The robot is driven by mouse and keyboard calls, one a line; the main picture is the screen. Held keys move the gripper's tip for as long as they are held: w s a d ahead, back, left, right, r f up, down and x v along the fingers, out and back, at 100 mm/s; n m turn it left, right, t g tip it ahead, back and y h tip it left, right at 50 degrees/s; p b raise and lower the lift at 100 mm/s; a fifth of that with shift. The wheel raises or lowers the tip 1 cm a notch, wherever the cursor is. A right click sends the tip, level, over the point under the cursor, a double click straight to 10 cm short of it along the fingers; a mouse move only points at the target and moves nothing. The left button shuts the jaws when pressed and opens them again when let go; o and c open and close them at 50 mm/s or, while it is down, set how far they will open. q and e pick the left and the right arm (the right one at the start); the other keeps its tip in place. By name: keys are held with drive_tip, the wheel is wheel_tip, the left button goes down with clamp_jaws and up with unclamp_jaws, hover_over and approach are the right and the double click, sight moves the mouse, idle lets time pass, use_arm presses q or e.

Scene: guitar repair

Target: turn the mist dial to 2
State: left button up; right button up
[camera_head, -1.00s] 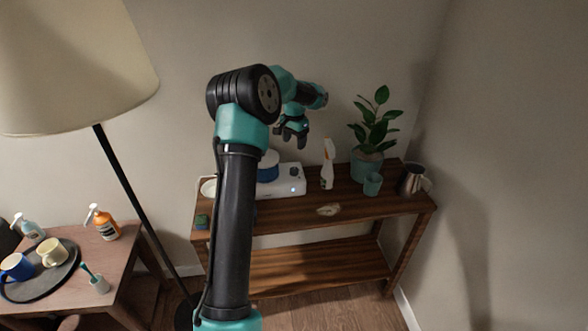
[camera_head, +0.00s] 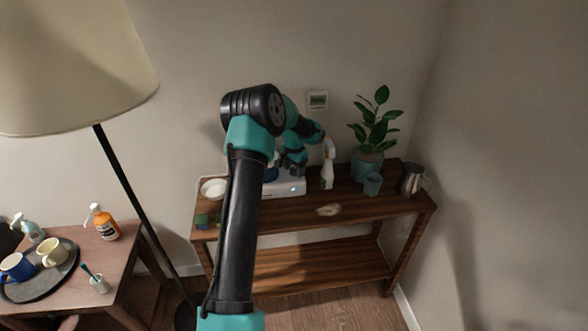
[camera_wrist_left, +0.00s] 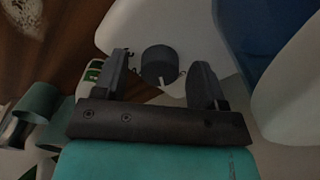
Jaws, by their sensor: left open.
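The mist dial (camera_wrist_left: 159,65) is a dark round knob with a pale pointer mark, on the white humidifier base (camera_wrist_left: 120,32). In the wrist view the open fingers of my left gripper (camera_wrist_left: 160,82) stand on either side of the dial, with a gap on both sides. In the head view the white base (camera_head: 285,187) sits on the wooden shelf with a small blue light at its front. My left gripper (camera_head: 292,168) is over the base there and hides the dial. The number the pointer faces cannot be read. My right gripper is not in view.
A white spray bottle (camera_head: 328,168) stands close to the right of the base. A potted plant (camera_head: 367,160), a teal cup (camera_head: 372,184) and a metal pitcher (camera_head: 411,180) stand farther right. A white bowl (camera_head: 213,188) is at the left. The front of the shelf (camera_head: 290,220) is mostly clear.

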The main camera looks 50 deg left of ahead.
use_arm(q)
drive_tip(key=c, duration=0.9)
drive_tip(key=shift+m, duration=1.5)
drive_tip(key=o, duration=0.9)
drive_tip(key=shift+r, duration=0.15)
